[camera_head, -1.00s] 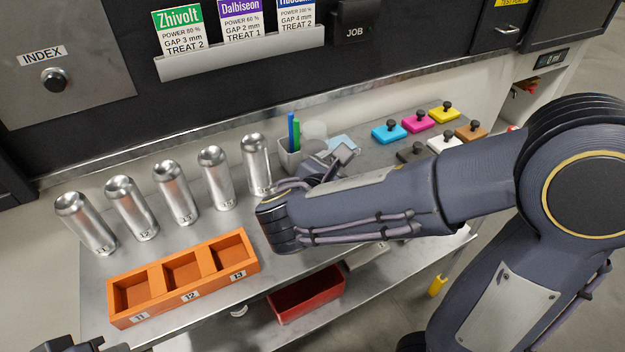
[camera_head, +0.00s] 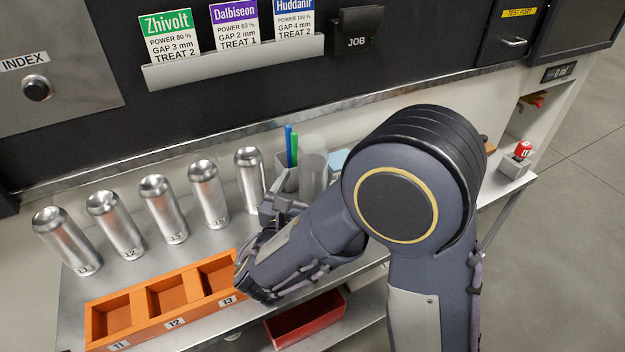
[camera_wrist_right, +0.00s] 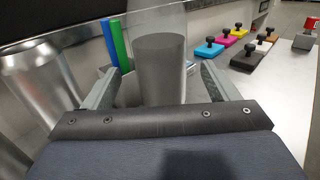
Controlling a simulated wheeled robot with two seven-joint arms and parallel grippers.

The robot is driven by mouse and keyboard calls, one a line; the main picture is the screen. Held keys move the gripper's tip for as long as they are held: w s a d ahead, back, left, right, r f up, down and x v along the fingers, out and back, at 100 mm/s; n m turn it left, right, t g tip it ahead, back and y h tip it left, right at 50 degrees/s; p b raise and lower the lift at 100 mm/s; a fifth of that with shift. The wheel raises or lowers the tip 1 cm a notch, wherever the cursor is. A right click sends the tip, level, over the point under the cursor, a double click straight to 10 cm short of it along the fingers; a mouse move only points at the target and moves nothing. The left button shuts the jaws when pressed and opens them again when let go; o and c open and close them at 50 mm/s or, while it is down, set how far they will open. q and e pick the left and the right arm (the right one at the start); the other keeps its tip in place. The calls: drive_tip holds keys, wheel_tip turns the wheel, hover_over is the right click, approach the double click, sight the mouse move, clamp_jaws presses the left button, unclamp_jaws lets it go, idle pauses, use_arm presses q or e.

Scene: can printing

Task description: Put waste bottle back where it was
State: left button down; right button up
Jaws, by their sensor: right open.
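The waste bottle (camera_head: 313,168) is a clear cylinder with grey contents. It stands upright on the metal bench beside the pen holder, its lower part hidden by my arm in the head view. In the right wrist view the bottle (camera_wrist_right: 160,68) stands between the fingers. My right gripper (camera_wrist_right: 160,80) is open with one finger on each side of it; I cannot tell whether either touches. In the head view my right gripper (camera_head: 277,204) is low in front of the bottle, partly hidden by its own wrist. My left gripper is not in view.
Several silver cans (camera_head: 207,194) stand in a row to the left. An orange three-slot rack (camera_head: 142,325) is in front of them. A pen holder (camera_head: 285,172) is close left of the bottle. Coloured stamp pads (camera_wrist_right: 208,50) lie to the right. A red bin (camera_head: 307,320) is below.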

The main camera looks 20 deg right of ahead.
sight(314, 147)
drive_tip(key=x, duration=0.5)
drive_tip(key=shift+w+d+p, duration=0.25)
drive_tip(key=shift+p, duration=0.05)
drive_tip(key=c, duration=1.4)
drive_tip(key=shift+c, duration=0.7)
wheel_tip(314, 147, up, 4)
drive_tip(key=shift+f+p, duration=0.2)
drive_tip(key=shift+p, duration=0.15)
drive_tip(key=s+r, duration=0.1)
drive_tip(key=r, duration=0.1)
drive_tip(key=s+a+r, duration=0.1)
drive_tip(key=s, duration=0.1)
drive_tip(key=s+r, duration=0.1)
drive_tip(key=r, duration=0.1)
drive_tip(key=shift+s+a+r+p, duration=0.25)
drive_tip(key=shift+a+r+p, duration=0.05)
drive_tip(key=shift+a, duration=0.1)
drive_tip(key=s+a+r, duration=0.3)
drive_tip(key=s+r, duration=0.1)
drive_tip(key=s, duration=0.4)
drive_tip(key=shift+s, duration=0.3)
